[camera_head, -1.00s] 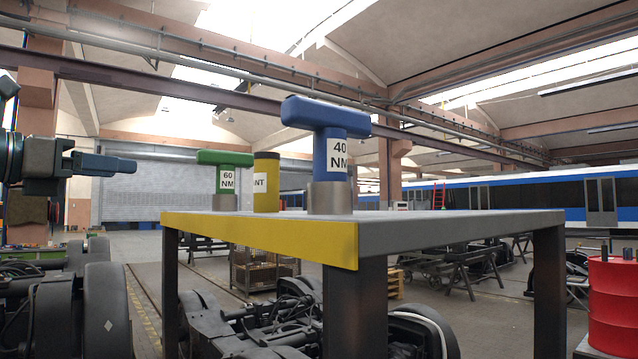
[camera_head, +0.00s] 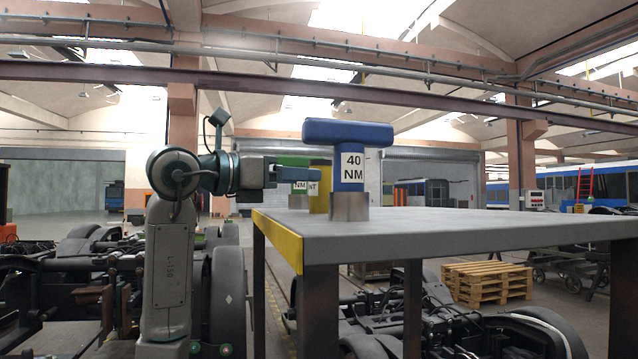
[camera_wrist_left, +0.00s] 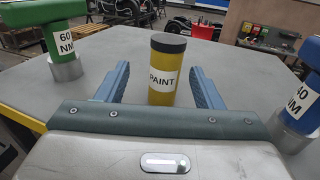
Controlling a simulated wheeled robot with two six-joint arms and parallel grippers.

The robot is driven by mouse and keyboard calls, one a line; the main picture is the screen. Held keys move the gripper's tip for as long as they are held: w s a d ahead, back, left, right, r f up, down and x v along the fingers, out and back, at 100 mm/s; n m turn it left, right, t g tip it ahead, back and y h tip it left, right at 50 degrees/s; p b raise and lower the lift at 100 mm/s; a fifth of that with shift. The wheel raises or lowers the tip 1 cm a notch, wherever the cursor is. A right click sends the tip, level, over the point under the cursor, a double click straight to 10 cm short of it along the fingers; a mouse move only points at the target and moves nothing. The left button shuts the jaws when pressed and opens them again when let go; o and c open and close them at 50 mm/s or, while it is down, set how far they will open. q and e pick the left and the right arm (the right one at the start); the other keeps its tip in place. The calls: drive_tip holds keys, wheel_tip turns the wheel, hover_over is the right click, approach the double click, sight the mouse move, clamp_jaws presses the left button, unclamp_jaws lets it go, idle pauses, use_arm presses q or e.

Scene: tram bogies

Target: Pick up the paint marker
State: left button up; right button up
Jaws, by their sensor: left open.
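The paint marker (camera_wrist_left: 161,95) is a yellow upright cylinder with a dark cap and a white PAINT label. In the left wrist view it stands on the table between the two fingers of my open left gripper (camera_wrist_left: 160,69), with a visible gap on each side. In the head view the marker (camera_head: 320,200) is partly hidden behind the blue 40 NM tool and the fingers of my left gripper (camera_head: 305,174). The gripper comes in from the left, above the table edge. My right gripper is not in view.
The blue 40 NM tool (camera_head: 349,172) stands right of the marker, also at the right edge of the wrist view (camera_wrist_left: 302,98). The green 60 NM tool (camera_wrist_left: 62,38) stands to the left. The grey table (camera_head: 470,228) is clear on its right side. Pallets (camera_head: 487,281) lie beyond.

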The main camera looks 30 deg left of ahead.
sight(316, 167)
use_arm(q)
drive_tip(key=d, duration=0.1)
drive_tip(key=w+r+p, duration=0.1)
drive_tip(key=d+p, duration=0.1)
drive_tip(key=shift+w+d+r, duration=0.25)
drive_tip(key=shift+w+d, duration=0.05)
drive_tip(key=w, duration=0.1)
drive_tip(key=w+p, duration=0.1)
drive_tip(key=w, duration=0.1)
drive_tip(key=shift+a+f+p, duration=0.15)
drive_tip(key=shift+f+p, duration=0.1)
drive_tip(key=shift+p, duration=0.15)
drive_tip(key=shift+w+f, duration=0.1)
drive_tip(key=shift+d, duration=0.35)
drive_tip(key=shift+c, duration=1.1)
drive_tip(key=shift+s, duration=0.25)
drive_tip(key=c, duration=0.7)
drive_tip(key=shift+c, duration=1)
